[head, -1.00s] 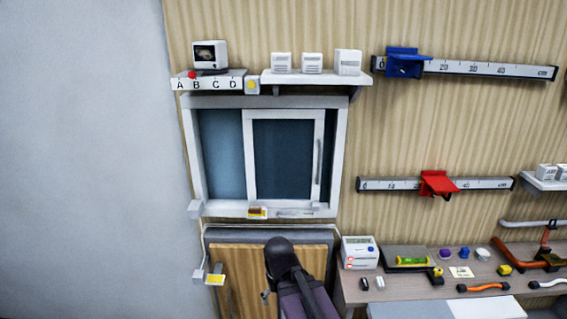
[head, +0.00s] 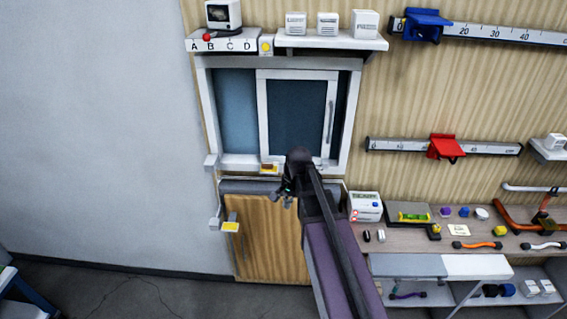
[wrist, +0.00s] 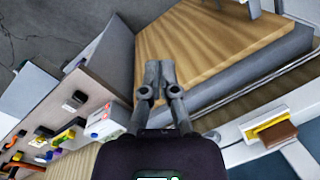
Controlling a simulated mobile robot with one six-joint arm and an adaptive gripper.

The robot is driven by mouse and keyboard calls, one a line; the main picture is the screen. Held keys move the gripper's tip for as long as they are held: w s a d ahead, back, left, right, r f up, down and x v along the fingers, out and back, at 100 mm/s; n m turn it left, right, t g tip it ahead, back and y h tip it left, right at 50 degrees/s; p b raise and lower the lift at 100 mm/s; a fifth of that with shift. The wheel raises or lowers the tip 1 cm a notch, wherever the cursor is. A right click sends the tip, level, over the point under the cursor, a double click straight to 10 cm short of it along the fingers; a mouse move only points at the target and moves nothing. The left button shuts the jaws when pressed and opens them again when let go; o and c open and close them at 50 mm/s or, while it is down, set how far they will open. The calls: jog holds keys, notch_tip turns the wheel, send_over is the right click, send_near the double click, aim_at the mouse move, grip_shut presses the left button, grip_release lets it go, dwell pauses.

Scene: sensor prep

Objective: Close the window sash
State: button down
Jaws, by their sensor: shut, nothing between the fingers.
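The window sash (head: 263,115) is a white-framed dark glass panel standing in the right part of the white window frame (head: 205,110). A dark strip shows between the sash and the frame's right side. An upright handle (head: 331,120) is on the sash's right edge. My gripper (head: 283,197) is below the window sill, in front of the wooden cabinet, apart from the sash. In the wrist view my gripper (wrist: 153,75) has its fingers together with nothing between them. My wrist hides part of the sill.
A yellow-and-brown block (wrist: 274,130) is at the sill. The wooden cabinet door (head: 265,240) is below. A shelf (head: 335,41) with white boxes is above. A bench (head: 470,235) with a white meter (head: 366,205) and small tools stands to the right. The left wall is clear.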

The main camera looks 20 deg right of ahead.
jog(key=w+d+r+m+y+p, duration=0.1)
jog(key=w+d+r+m+p, duration=0.2)
jog(key=w+r+m+p, duration=0.1)
jog(key=w+d+r+m+t+y+p, duration=0.1)
jog(key=w+d+r+m+p, duration=0.2)
jog(key=w+r+m, duration=0.3)
jog(key=w+m+p, duration=0.1)
jog(key=w, duration=0.2)
jog(key=shift+r+m, duration=0.35)
jog(key=shift+m, duration=0.05)
jog(key=shift+w+f, duration=0.1)
jog(key=shift+f, duration=0.1)
jog(key=b+x, duration=0.9)
jog(key=shift+a+f, duration=0.15)
jog(key=shift+f, duration=0.15)
dwell(0.4)
